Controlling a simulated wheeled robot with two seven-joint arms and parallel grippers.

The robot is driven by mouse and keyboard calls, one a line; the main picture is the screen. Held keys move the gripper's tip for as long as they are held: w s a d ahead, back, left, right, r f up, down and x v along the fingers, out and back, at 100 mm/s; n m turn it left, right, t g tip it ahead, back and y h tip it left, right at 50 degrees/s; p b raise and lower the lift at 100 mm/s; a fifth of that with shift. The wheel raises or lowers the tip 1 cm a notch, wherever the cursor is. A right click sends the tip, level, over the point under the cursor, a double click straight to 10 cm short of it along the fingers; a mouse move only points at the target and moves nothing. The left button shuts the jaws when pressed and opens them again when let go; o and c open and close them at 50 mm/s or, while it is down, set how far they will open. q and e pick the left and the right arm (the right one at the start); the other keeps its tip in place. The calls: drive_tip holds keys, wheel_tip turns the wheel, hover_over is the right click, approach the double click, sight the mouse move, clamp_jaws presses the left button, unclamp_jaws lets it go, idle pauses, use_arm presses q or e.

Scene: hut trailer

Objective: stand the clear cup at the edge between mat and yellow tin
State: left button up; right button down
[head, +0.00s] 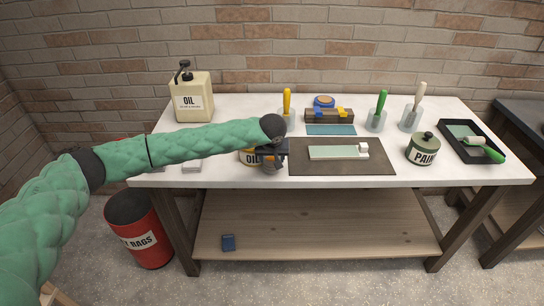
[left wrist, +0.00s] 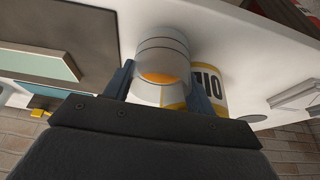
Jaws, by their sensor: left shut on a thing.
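My left gripper (head: 272,152) is shut on the clear cup (head: 271,166), with a finger on either side in the left wrist view (left wrist: 160,88). In that view the cup (left wrist: 162,48) is see-through, with yellow showing through it. The yellow tin (head: 249,157), marked OIL, is just left of the cup and partly hidden by my gripper; it also shows in the left wrist view (left wrist: 209,84). The dark mat (head: 340,169) begins just right of the cup, near the table's front edge. I cannot tell whether the cup touches the tabletop. My right gripper is out of view.
A pale block tool (head: 335,153) lies on the mat. Behind stand clear holders with yellow (head: 287,103) and green (head: 380,105) handles. A paint pot (head: 423,149) and black tray (head: 471,142) are at right. An oil can (head: 191,99) stands back left.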

use_arm(q)
drive_tip(key=shift+f, duration=0.4)
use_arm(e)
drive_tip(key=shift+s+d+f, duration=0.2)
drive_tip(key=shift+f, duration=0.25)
use_arm(q)
drive_tip(key=shift+f, duration=0.1)
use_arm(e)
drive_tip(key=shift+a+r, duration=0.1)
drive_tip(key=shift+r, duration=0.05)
use_arm(q)
drive_tip(key=o, duration=1)
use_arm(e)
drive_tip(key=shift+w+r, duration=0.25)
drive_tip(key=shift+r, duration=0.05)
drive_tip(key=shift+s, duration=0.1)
